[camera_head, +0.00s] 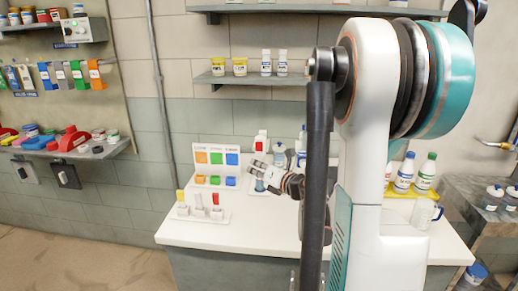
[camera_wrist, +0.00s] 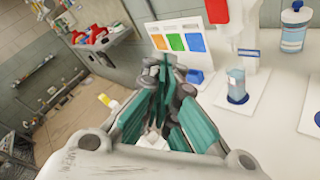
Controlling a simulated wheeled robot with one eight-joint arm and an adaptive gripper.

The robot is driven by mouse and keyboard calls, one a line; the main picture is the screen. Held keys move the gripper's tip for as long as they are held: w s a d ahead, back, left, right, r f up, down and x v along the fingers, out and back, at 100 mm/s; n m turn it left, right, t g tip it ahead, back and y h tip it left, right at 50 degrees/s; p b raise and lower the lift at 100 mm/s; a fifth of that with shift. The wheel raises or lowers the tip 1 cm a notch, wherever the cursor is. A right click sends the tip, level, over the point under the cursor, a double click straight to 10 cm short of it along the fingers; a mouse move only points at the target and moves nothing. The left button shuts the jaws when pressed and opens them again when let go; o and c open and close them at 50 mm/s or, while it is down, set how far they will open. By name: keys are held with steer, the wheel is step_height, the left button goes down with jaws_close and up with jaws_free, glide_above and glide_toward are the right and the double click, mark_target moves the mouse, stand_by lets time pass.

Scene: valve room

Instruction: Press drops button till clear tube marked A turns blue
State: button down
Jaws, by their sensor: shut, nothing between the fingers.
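My gripper (camera_wrist: 165,68) is shut and empty in the wrist view, its fingertips close together in front of the colour card. In the head view my gripper (camera_head: 256,168) is above the counter, right of the card. A small clear tube (camera_wrist: 237,86) with a white label and bluish contents stands upright on a white base, right of my fingertips and apart from them. I cannot read its label. A white dispenser (camera_wrist: 251,42) with red parts stands just behind and above the tube. It also shows in the head view (camera_head: 261,141). I cannot tell which red part is the drops button.
The card (camera_head: 218,157) with orange, green and blue squares stands on the white counter (camera_head: 255,232). A rack (camera_head: 203,214) with several tubes is in front of it. A blue-capped bottle (camera_wrist: 293,30) stands right of the dispenser. The counter's front is mostly clear.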

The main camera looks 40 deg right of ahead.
steer(key=w+d, duration=0.5)
steer(key=d, duration=0.1)
steer(key=shift+w+d, duration=0.25)
steer(key=shift+w, duration=0.1)
steer(key=shift+w+d, duration=0.1)
steer(key=shift+d, duration=0.05)
stand_by(1.3)
steer(key=shift+w+d, duration=0.15)
steer(key=shift+w+d, duration=0.35)
steer(key=shift+d, duration=0.05)
stand_by(1.0)
steer(key=shift+s+a, duration=0.6)
steer(key=shift+a, duration=0.1)
steer(key=shift+s+a, duration=0.1)
stand_by(0.3)
steer(key=s+a, duration=0.3)
steer(key=shift+a+b, duration=0.3)
steer(key=shift+b, duration=0.1)
